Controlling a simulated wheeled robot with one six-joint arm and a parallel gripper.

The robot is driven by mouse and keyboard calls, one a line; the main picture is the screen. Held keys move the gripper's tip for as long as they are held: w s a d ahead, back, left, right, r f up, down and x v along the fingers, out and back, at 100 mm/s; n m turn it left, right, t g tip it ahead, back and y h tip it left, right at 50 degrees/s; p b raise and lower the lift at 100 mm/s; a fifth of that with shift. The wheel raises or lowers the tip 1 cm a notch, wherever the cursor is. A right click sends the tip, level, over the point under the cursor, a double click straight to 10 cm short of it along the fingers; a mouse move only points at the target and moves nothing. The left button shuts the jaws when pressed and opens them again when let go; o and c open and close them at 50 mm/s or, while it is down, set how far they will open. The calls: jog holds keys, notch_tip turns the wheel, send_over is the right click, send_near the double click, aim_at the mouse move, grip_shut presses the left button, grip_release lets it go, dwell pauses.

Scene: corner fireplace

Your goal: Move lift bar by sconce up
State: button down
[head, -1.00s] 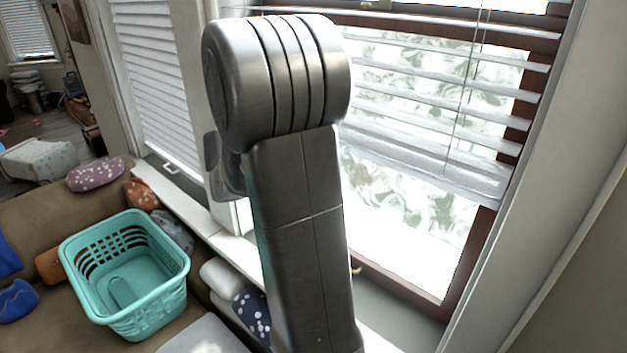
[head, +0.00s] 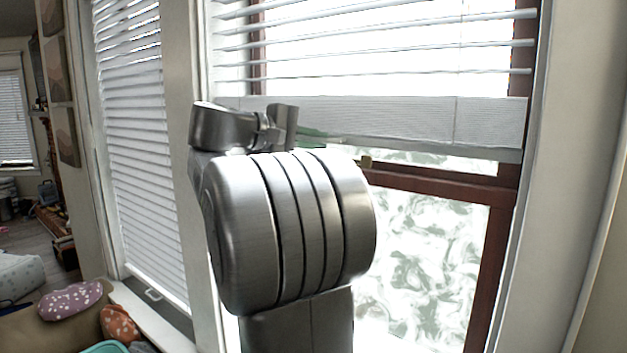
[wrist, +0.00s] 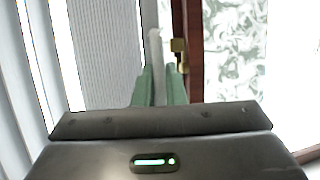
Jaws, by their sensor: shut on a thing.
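The lift bar (head: 440,152) is the pale bottom rail of the blind on the right window. It hangs level under a thick stack of gathered slats. In the wrist view the bar (wrist: 155,48) runs away from me, edge-on. My gripper (head: 318,136) has green fingertips at the bar's left part, partly hidden behind my arm. In the wrist view my gripper (wrist: 160,88) is shut on the bar, with a finger to either side. No sconce shows in these views.
A brown window frame (head: 430,183) with a brass latch (head: 366,161) lies just below the bar. The latch (wrist: 179,47) is close to my fingertips. A second blind (head: 140,150) hangs at the left. Cushions (head: 70,301) lie at lower left.

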aim_at(314, 53)
notch_tip(314, 53, up, 17)
jog(key=shift+r, duration=0.1)
dwell(0.6)
jog(key=shift+s+r, duration=0.1)
jog(key=c, duration=1.7)
grip_release()
jog(key=shift+o, duration=1)
jog(key=v, duration=1.2)
jog(key=x, duration=1.2)
jog(key=shift+f, duration=0.3)
